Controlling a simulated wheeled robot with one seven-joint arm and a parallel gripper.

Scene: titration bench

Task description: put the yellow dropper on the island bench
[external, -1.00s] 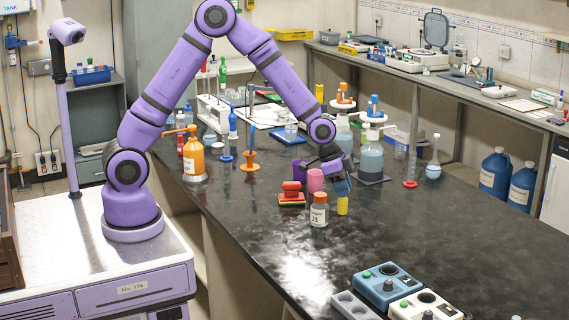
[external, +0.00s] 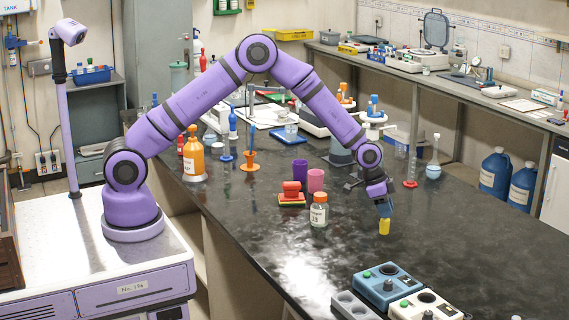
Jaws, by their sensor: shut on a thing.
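My gripper (external: 384,212) is over the right part of the dark island bench (external: 440,235), pointing down. It is shut on the yellow dropper (external: 384,227), whose lower part shows below the fingertips. The upper part of the dropper is hidden by the fingers. The dropper is upright and close to the bench top; I cannot tell whether it touches it.
A jar with an orange lid (external: 319,211), a pink cup (external: 316,181) and a red stamp on a block (external: 292,192) stand left of my gripper. A blue device (external: 388,283) sits at the front. The bench around the dropper is clear.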

